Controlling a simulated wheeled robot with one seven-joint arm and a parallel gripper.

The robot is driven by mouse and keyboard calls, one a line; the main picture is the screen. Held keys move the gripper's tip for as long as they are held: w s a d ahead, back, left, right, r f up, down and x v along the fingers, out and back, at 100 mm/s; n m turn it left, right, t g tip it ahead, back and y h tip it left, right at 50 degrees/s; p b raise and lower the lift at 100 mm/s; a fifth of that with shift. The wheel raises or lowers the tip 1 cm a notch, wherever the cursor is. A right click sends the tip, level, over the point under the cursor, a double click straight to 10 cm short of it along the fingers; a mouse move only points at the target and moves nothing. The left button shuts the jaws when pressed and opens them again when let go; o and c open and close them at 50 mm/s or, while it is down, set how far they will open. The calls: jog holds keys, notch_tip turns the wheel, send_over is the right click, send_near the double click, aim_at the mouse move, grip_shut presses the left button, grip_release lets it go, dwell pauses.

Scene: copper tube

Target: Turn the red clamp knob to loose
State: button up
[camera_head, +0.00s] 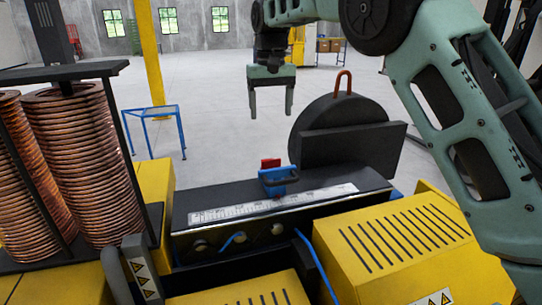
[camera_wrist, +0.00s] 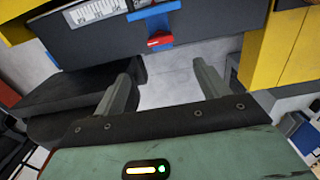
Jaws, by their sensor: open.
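The red clamp knob (camera_head: 270,163) sits at the back of a blue clamp (camera_head: 279,178) on the dark top of the ruler bench. In the wrist view the red knob (camera_wrist: 160,40) shows near the top, just beyond the fingertips, against the blue clamp (camera_wrist: 150,14). My gripper (camera_head: 271,112) hangs above and behind the knob in the head view, pointing down. Its two fingers are apart with nothing between them. It also shows in the wrist view (camera_wrist: 162,72). The gripper is not touching the knob. Whether the knob is tight or loose cannot be told.
A dark disc (camera_head: 340,115) with a red handle and a dark block stands right of the clamp. Copper coils (camera_head: 75,150) stand at the left. Yellow housings (camera_head: 400,240) flank the ruler bench (camera_head: 230,208). A blue-framed table (camera_head: 152,112) stands behind on open floor.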

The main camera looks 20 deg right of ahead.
aim_at(271, 159)
notch_tip(271, 159, down, 15)
jog(key=p, duration=0.5)
jog(key=shift+f+p, duration=0.2)
jog(key=shift+p, duration=0.2)
jog(key=c, duration=1)
